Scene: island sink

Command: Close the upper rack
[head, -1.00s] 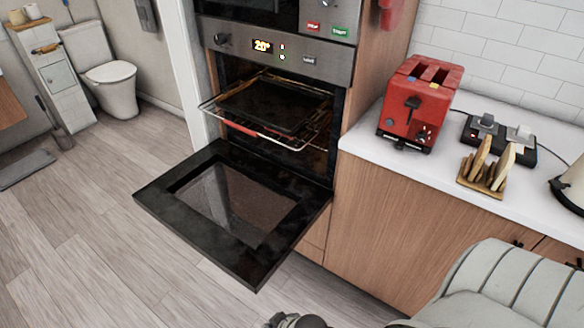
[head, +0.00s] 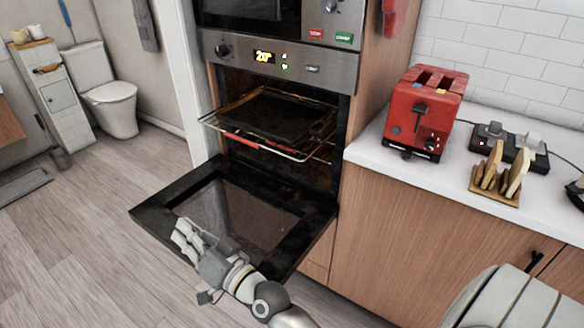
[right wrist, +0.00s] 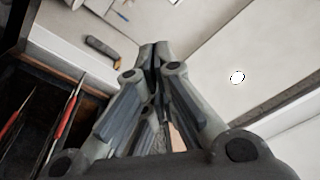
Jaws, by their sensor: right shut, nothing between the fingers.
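The oven's upper rack (head: 304,157) is a wire rack with a red strip on its front, and it sticks partway out of the oven. A dark tray (head: 285,115) lies on it. My right gripper (head: 183,229) is in front of and below the rack, over the open oven door (head: 290,235). The right gripper is shut and empty, apart from the rack. In the right wrist view its fingers (right wrist: 154,52) meet at the tips, and red strips (right wrist: 62,125) show at the left in a dark space. My left gripper is not in view.
The oven door hangs open below the rack. The counter (head: 380,160) at the right holds a red toaster (head: 428,110), a toast rack (head: 497,180) and a black power strip (head: 535,158). The floor (head: 90,230) to the left is clear.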

